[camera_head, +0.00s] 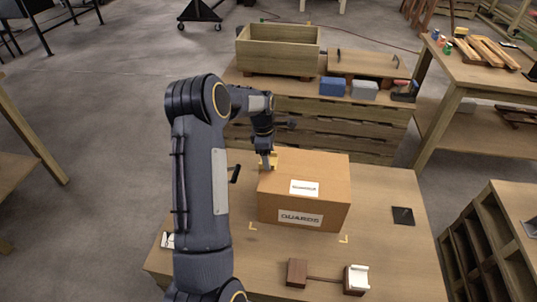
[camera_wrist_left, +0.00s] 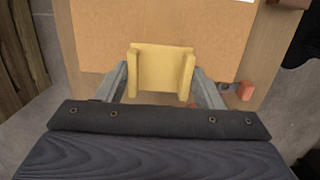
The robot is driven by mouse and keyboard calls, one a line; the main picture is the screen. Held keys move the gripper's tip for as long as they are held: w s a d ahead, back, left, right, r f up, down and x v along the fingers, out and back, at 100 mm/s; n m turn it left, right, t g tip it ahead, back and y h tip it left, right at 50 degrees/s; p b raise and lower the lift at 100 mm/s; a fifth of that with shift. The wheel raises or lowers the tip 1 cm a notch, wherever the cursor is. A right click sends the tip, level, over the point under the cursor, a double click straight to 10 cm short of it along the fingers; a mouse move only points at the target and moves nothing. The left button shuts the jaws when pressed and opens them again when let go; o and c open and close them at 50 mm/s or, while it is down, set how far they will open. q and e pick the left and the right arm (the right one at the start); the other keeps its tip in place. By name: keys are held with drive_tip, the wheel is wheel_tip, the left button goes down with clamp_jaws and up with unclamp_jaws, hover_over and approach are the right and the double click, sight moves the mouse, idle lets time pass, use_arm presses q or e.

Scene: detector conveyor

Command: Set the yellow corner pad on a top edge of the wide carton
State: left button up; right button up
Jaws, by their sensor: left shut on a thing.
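The wide carton (camera_head: 310,175) is a closed brown box on the near table, with a "GUARDS" label on its front. The yellow corner pad (camera_head: 273,158) is at the carton's left top edge, partly hidden by my gripper. My left gripper (camera_head: 267,165) is shut on the pad. In the left wrist view the pad (camera_wrist_left: 162,70) sits between the two fingers (camera_wrist_left: 160,88) and overlaps the edge of the carton's top (camera_wrist_left: 150,25). I cannot tell whether it touches the carton. My right gripper is not in view.
The near table (camera_head: 385,255) also bears a dark square pad (camera_head: 403,215) at right and a brown block (camera_head: 296,272) and a white-topped block (camera_head: 357,279) in front. Behind stands a bench with a wooden crate (camera_head: 278,50), a blue box (camera_head: 333,87) and a grey box (camera_head: 364,89).

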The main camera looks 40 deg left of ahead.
use_arm(q)
drive_tip(key=shift+f+b, duration=0.65)
drive_tip(key=shift+f, duration=0.45)
drive_tip(key=o, duration=1.1)
drive_tip(key=shift+s+a+r, duration=0.1)
drive_tip(key=shift+a+r, duration=0.05)
drive_tip(key=shift+r, duration=1.15)
drive_tip(key=shift+s+a+r, duration=0.1)
drive_tip(key=shift+a+r, duration=0.05)
drive_tip(key=shift+r, duration=1.15)
drive_tip(key=shift+s+a+r, duration=0.1)
drive_tip(key=shift+a+r, duration=0.05)
drive_tip(key=shift+r, duration=1.15)
